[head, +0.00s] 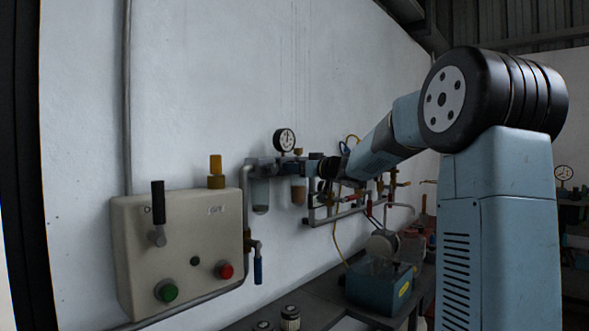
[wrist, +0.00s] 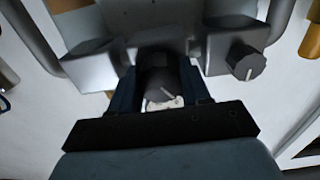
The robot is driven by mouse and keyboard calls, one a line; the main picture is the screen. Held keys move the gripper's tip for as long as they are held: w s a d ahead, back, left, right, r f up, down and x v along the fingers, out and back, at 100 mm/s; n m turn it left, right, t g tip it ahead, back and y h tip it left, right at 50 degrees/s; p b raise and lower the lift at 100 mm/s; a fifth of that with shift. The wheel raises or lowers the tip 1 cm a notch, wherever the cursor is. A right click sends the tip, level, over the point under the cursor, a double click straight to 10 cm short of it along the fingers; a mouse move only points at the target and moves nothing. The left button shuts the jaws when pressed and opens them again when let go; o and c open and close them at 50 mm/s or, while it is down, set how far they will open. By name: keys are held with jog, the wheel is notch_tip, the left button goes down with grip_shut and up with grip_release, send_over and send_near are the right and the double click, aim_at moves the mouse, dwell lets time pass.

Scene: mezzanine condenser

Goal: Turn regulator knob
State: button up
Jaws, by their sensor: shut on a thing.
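The regulator knob (wrist: 163,82) is a dark round knob with a pale pointer line. It shows in the middle of the wrist view, in front of a grey block. My gripper (wrist: 161,90) is shut on it, with one dark blue finger at its left side and one at its right. In the head view my gripper (head: 325,168) meets the wall-mounted regulator assembly (head: 290,166) below a round pressure gauge (head: 285,140). The knob cannot be told apart from the gripper there.
A second dark knob (wrist: 245,62) sits close to the right of my gripper. A beige control box (head: 190,245) with a lever, green and red buttons is at left. Pipes and red-handled valves (head: 328,198) lie below my arm. A blue machine (head: 378,285) stands on the bench.

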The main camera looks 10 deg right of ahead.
jog(key=c, duration=0.4)
jog(key=shift+n, duration=0.5)
jog(key=o, duration=1)
jog(key=v, duration=1.3)
jog(key=shift+s+d+f, duration=0.1)
jog(key=shift+s+d, duration=0.1)
jog(key=shift+s, duration=0.15)
